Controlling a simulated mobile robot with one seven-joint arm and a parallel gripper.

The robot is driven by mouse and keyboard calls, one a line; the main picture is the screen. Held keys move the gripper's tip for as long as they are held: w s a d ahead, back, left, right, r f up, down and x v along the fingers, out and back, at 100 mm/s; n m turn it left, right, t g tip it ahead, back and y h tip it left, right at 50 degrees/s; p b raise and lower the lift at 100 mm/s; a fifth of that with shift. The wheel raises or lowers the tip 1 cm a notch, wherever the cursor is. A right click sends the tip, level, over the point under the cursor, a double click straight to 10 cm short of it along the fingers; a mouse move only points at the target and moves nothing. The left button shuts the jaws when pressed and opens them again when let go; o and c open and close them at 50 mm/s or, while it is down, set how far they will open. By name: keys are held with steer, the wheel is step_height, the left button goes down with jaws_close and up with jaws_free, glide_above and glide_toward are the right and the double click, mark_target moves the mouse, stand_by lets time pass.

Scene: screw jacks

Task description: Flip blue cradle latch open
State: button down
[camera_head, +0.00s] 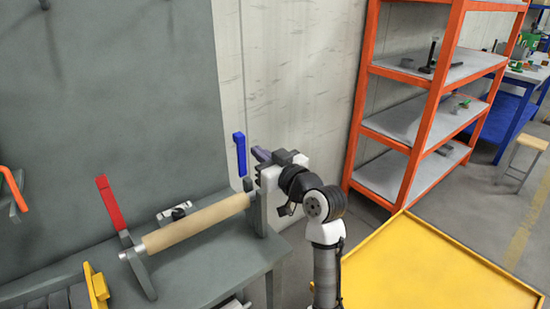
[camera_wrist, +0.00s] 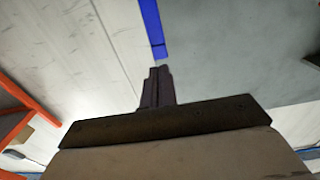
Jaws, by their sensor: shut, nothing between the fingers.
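The blue cradle latch (camera_head: 240,154) stands upright above the right-hand cradle at the roller's far end. In the wrist view the blue latch (camera_wrist: 153,30) runs from the top edge down to just beyond my fingertips. My gripper (camera_head: 258,154) is shut and empty, just right of the latch in the head view. In the wrist view its dark fingers (camera_wrist: 158,78) are closed together, with the tips close to the latch's lower end. I cannot tell whether they touch. The right cradle is partly hidden behind my gripper. A wooden roller (camera_head: 195,222) lies across the two cradles.
A red latch (camera_head: 109,202) stands upright on the left cradle. A grey workbench (camera_head: 195,275) carries the cradles, with a grey panel behind. Yellow parts (camera_head: 96,287) lie at the front left. An orange shelf (camera_head: 425,110) and a yellow-rimmed surface (camera_head: 430,265) are to the right.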

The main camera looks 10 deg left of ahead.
mark_target(242, 137)
steer(key=shift+p+x, duration=0.75)
steer(key=shift+x, duration=1.85)
steer(key=shift+w+a+r+p, duration=0.25)
steer(key=shift+r+p, duration=0.1)
steer(key=shift+p, duration=0.4)
steer(key=shift+g+h, duration=0.4)
steer(key=shift+h, duration=0.2)
steer(key=x, duration=0.4)
steer(key=shift+r, duration=0.15)
steer(key=shift+s, duration=0.1)
